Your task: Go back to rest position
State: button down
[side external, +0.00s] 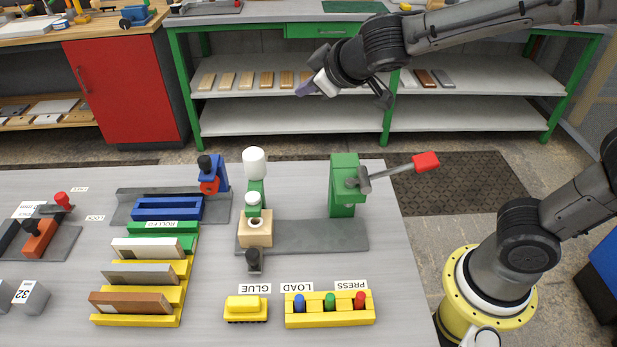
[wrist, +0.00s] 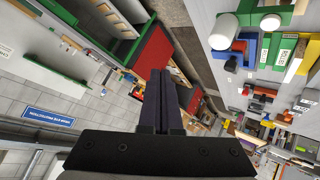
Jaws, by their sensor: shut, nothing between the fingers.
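My gripper (side external: 307,88) is raised well above the far side of the work table, at the end of my arm reaching in from the upper right. Its fingers point left and it holds nothing. In the wrist view its two dark fingers (wrist: 162,100) lie together, shut. My gripper is apart from everything on the table.
The table (side external: 395,290) carries a green press (side external: 343,190) with a red-tipped lever, a blue fixture (side external: 167,208), a yellow rack (side external: 135,320) of boards, and a yellow button block (side external: 330,322). A green-framed bench (side external: 290,128) stands behind. The air around my gripper looks clear.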

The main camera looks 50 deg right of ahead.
jog(key=s+d+r+m+g+h, duration=0.1)
jog(key=s+d+m, duration=0.1)
jog(key=s+d, duration=0.45)
jog(key=s+d+r+m+g, duration=0.1)
jog(key=s+d+r+m, duration=0.15)
jog(key=s, duration=0.65)
jog(key=s+a+f+n+g+y, duration=0.1)
jog(key=s+a+f+g+y, duration=0.1)
jog(key=s+f, duration=0.5)
jog(key=s+a+y, duration=0.1)
jog(key=s+a, duration=0.1)
jog(key=s, duration=0.1)
jog(key=shift+s+a+f+g, duration=0.15)
jog(key=shift+a+f+g, duration=0.05)
jog(key=shift+g, duration=0.1)
